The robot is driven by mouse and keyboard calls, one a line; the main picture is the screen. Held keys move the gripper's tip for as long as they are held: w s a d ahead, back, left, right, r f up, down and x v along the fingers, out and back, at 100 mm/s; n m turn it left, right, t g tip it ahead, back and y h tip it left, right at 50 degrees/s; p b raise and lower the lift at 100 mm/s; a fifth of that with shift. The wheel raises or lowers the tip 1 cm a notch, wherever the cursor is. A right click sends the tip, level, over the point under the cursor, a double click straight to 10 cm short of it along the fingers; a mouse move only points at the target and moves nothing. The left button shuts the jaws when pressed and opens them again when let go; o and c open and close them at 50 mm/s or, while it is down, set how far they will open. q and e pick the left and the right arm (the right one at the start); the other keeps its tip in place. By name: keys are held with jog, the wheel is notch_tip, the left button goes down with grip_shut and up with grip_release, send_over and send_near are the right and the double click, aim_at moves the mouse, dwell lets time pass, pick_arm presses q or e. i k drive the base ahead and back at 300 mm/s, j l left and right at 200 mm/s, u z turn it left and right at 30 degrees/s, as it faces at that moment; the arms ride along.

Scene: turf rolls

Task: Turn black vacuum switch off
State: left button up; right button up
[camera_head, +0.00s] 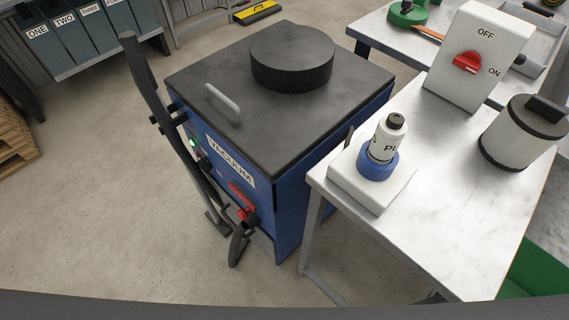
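The vacuum (270,215) is a blue cabinet with a dark top, standing on the floor left of the white table. Its front carries a "VACUUM" label (230,160). A small green light (192,143) glows on the left of that front. Just below the light is a small dark part (200,155) that looks like the black switch; its position is too small to read. A red handle (241,196) sits lower on the front. A black pole (160,105) stands close before the front and partly hides it. Neither of my grippers is in view.
A white table (440,220) at right bears a switch box (480,50) marked OFF and ON with a red knob, a white canister (520,135) and a bottle in a blue holder (378,165). Labelled bins (80,40) stand at back left. The floor left of the vacuum is clear.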

aim_at(204, 165)
jog(key=i+j+z, duration=0.1)
jog(key=j, duration=0.8)
jog(key=i+j+z, duration=0.15)
jog(key=j, duration=0.8)
jog(key=j+z, duration=0.1)
jog(key=j, duration=0.8)
jog(key=i, duration=0.05)
